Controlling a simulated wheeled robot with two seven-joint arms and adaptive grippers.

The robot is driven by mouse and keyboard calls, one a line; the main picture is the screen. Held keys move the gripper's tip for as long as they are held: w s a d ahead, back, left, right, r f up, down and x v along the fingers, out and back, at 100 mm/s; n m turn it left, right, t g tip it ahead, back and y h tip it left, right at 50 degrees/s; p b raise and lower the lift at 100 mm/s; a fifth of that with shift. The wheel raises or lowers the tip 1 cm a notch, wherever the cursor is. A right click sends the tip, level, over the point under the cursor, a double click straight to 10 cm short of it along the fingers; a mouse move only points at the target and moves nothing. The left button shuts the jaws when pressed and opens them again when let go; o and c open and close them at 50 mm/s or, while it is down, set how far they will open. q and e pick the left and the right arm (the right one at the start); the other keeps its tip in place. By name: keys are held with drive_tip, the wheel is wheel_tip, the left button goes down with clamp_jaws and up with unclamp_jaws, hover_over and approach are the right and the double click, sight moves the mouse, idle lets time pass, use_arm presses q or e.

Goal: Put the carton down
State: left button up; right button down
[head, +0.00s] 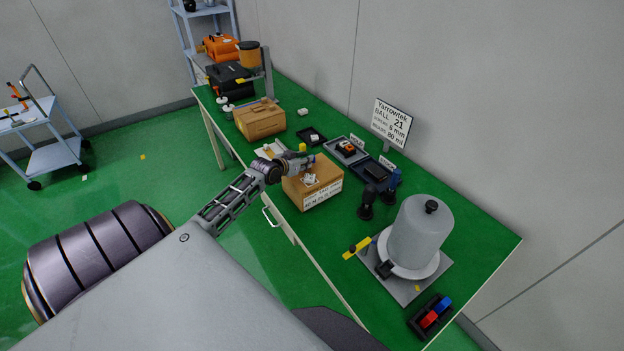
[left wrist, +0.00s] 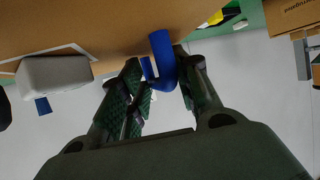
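The carton (head: 318,188) is a brown box with a printed white label. In the head view it is over the near side of the green table, and I cannot tell if its base touches the top. In the left wrist view its brown face (left wrist: 110,22) fills the upper part. A blue hooked piece (left wrist: 163,62) stands at that face. My left gripper (head: 309,166) is at the carton's top; its fingers (left wrist: 163,80) close on the blue piece from both sides. A white fitting (left wrist: 55,77) sits beside it. My right gripper is not in view.
Another brown carton (head: 261,121) stands farther back on the green table (head: 455,220). Dark trays (head: 372,171) lie right of the held carton, with dark upright pieces (head: 367,200) nearby. A grey domed vessel (head: 420,233) stands nearer right. Some green top is bare between them.

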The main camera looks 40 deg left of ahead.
use_arm(q)
clamp_jaws()
drive_tip(key=shift+r, duration=0.15)
idle(0.4)
drive_tip(key=shift+w+a+r, duration=0.1)
drive_tip(key=shift+r, duration=0.35)
drive_tip(key=shift+r+b, duration=0.4)
drive_tip(key=shift+r, duration=4.15)
